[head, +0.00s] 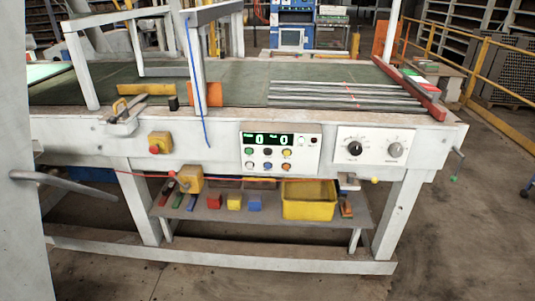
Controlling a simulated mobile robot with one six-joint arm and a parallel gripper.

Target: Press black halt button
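A white control panel (280,148) is on the front of the long workbench, right of the picture's middle. It has a dark display with green digits and two rows of small round buttons below it. A dark, black-looking button (267,152) sits in the middle of the upper row, between a green one (249,152) and a yellow one (286,153). The buttons are small, and their labels cannot be read. Nothing is in front of the panel. My gripper is not in view.
A second panel with a black knob (354,148) and a grey knob (396,150) is to the right. A yellow box with a red button (160,144) is to the left. A shelf below holds a yellow bin (309,200). Floor in front is clear.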

